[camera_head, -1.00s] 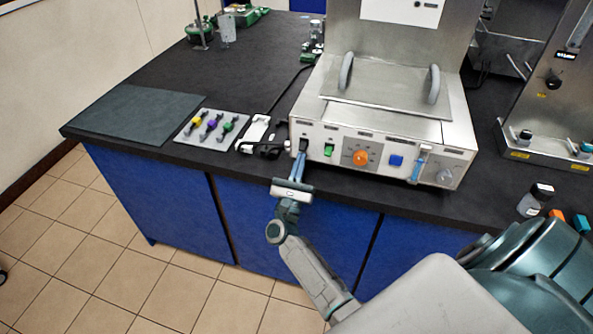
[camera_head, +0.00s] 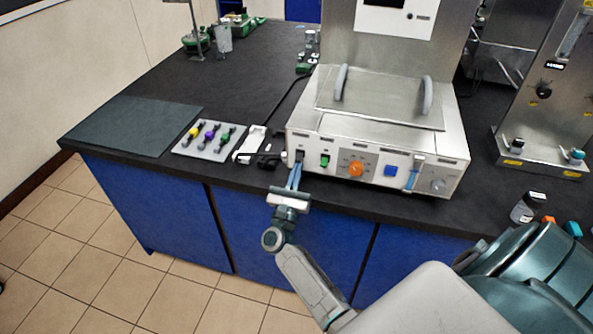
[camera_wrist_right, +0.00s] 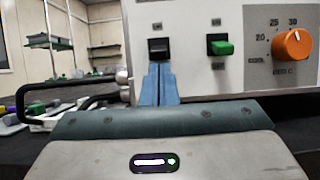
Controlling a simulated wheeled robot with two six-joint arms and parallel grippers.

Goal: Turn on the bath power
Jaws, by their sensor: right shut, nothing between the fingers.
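The steel bath (camera_head: 380,100) stands on the dark bench, its light front panel facing me. At the panel's left end is a black rocker switch (camera_head: 300,155), also in the right wrist view (camera_wrist_right: 158,47). A green switch (camera_head: 325,160) sits right of it and shows in the wrist view (camera_wrist_right: 221,47). My right gripper (camera_head: 297,168) is shut and empty, its blue fingers (camera_wrist_right: 158,75) together. Their tips are just below the black switch; I cannot tell whether they touch it. Labels are too small to read. My left gripper is not in view.
The panel also carries an orange knob (camera_head: 356,169), a blue button (camera_head: 391,170) and a grey knob (camera_head: 438,185). A grey tray (camera_head: 208,152) with coloured clamps lies to the left. A steel apparatus (camera_head: 545,110) and a small bottle (camera_head: 525,208) are at right.

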